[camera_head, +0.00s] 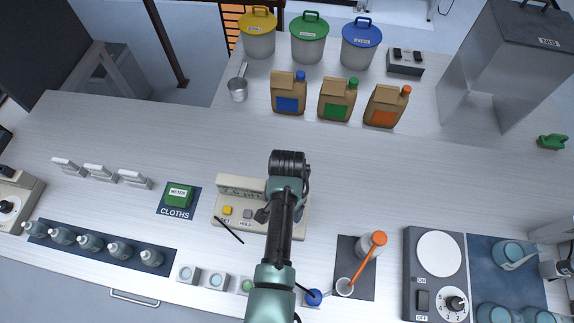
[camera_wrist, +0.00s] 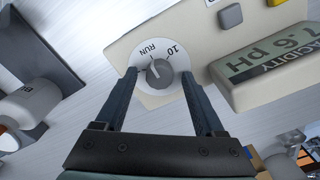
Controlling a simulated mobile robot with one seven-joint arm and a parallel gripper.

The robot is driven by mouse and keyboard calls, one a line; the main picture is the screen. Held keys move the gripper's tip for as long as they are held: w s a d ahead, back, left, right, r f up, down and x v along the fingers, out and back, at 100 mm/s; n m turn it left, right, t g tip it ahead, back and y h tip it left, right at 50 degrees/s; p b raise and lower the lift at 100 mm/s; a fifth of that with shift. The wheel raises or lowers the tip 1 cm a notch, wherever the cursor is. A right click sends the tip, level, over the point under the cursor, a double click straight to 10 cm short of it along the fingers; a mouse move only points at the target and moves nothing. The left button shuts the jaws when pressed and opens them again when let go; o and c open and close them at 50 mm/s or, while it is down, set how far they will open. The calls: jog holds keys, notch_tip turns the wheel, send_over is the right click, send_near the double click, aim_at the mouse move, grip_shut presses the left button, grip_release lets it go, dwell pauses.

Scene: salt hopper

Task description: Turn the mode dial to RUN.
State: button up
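The mode dial (camera_wrist: 160,74) is a grey round knob on a white disc marked "RUN" and "10", on the beige acidity meter (camera_wrist: 130,45). In the wrist view my gripper (camera_wrist: 158,74) is open, with one finger on each side of the knob and a gap visible on both sides. The knob's pointer mark seems to face near the "RUN" lettering, but its exact setting is hard to tell. In the head view the meter (camera_head: 232,198) stands on the bench, and my arm hides the dial.
A dark probe (camera_head: 229,230) lies across the meter's front left.

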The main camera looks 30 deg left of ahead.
jog(key=shift+s, duration=0.1)
notch_tip(320, 180, up, 13)
jog(key=b, duration=0.1)
jog(key=shift+b, duration=0.35)
jog(key=shift+f, duration=0.1)
dwell(0.5)
